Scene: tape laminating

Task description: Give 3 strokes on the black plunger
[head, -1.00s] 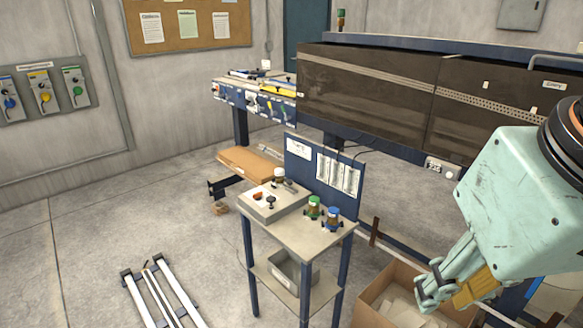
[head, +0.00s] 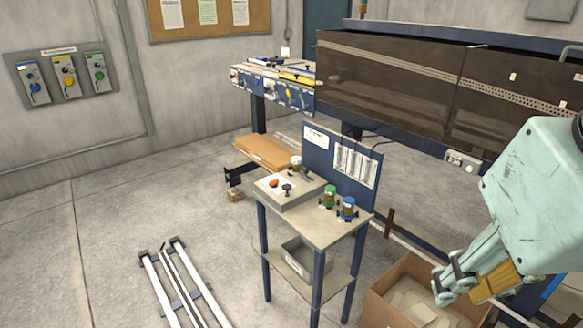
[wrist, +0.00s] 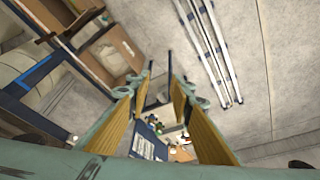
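A small black knob (head: 287,188), which looks like the black plunger, stands on a grey box (head: 290,200) on top of a small stand (head: 325,228). Next to it on the box are an orange-red knob (head: 273,183) and a white-topped knob (head: 296,163). My gripper (head: 440,287) hangs to the right of the stand, above a cardboard box and well apart from the plunger. In the wrist view my gripper (wrist: 162,82) has its fingers spread with nothing between them. The stand top shows small and partly hidden there; I cannot pick out the plunger.
A green-topped valve (head: 329,197) and a blue-topped valve (head: 347,208) stand at the stand's right. A blue panel (head: 318,155) rises behind. An open cardboard box (head: 385,300) lies right of the stand. White rails (head: 178,285) lie on the floor left; floor between is clear.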

